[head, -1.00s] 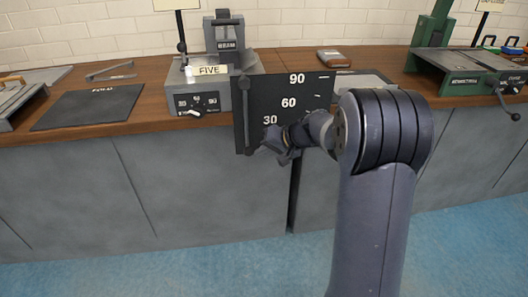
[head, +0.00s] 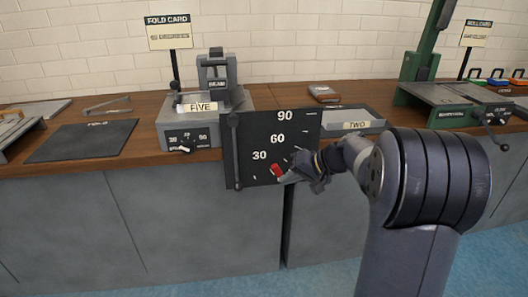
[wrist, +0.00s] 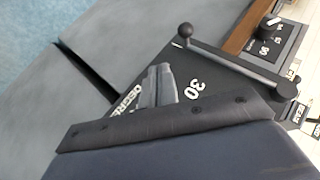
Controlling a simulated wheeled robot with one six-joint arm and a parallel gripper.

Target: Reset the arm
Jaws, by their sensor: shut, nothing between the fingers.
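My arm reaches in from the right in the head view. My gripper (head: 284,176) is shut and empty, in front of the lower part of a black board (head: 262,125) marked 30, 60 and 90. A small red part shows at the gripper's tip. In the wrist view my gripper's fingers (wrist: 158,88) show close to the white 30 on the board (wrist: 215,75); whether they touch it I cannot tell. A grey lever (head: 236,150) with a round knob stands upright along the board's left edge, apart from the gripper. It also shows in the wrist view (wrist: 235,62).
A grey machine labelled FIVE (head: 205,118) stands on the wooden counter (head: 130,150) behind the board. A black mat (head: 82,140) lies left. A grey tray labelled TWO (head: 355,115) and a green machine (head: 455,98) stand right. Blue floor is free in front.

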